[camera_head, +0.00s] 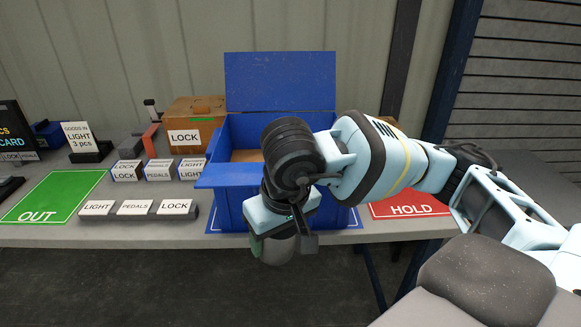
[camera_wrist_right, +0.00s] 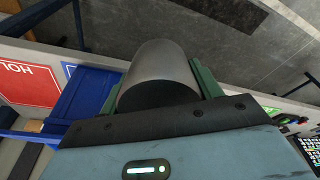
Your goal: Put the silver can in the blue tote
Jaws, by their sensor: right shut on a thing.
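The blue tote (camera_head: 231,208) stands on the table at the centre of the head view, with its back flap raised and a front flap folded outward. It also shows at the left in the right wrist view (camera_wrist_right: 85,103). The silver can (camera_wrist_right: 163,62) is between the green fingers of my right gripper (camera_wrist_right: 160,88), which is shut on it. In the head view my right gripper (camera_head: 283,238) is in front of the tote, beyond the table's front edge, and the can (camera_head: 275,252) is partly hidden by it. My arm hides part of the tote. My left gripper is out of view.
A red HOLD mat (camera_head: 408,207) lies right of the tote and a green OUT mat (camera_head: 55,197) at the far left. Small label blocks (camera_head: 136,208) stand left of the tote. A brown LOCK box (camera_head: 195,121) is behind them. A wall closes the back.

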